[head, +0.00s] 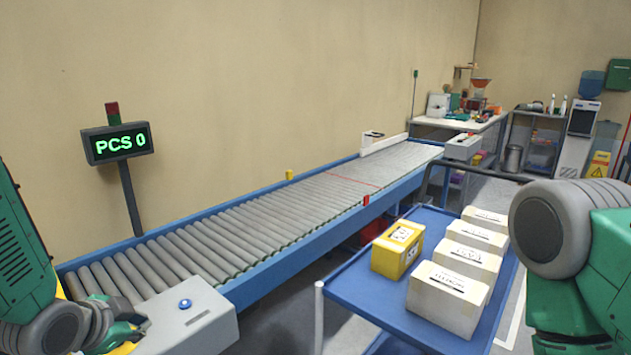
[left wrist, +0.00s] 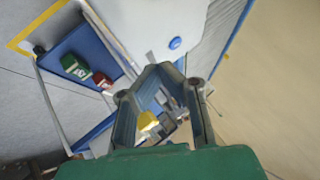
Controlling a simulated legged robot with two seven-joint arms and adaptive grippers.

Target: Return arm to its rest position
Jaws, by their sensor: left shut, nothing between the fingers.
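My left arm comes in at the left edge of the head view, green and grey. Its gripper (head: 118,336) is low at the bottom left, beside the conveyor's near end and partly cut off by the frame. In the left wrist view the left gripper (left wrist: 163,72) has its fingers brought together with nothing held between them. A green and grey link of my right arm stands at the right edge of the head view. My right gripper is out of view.
A roller conveyor (head: 262,213) runs along the wall; its white end box (head: 190,318) has a blue button. A blue cart (head: 372,303) carries a yellow box (head: 397,249) and several white boxes (head: 447,298). The wrist view shows a blue shelf (left wrist: 82,44) with green and red boxes.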

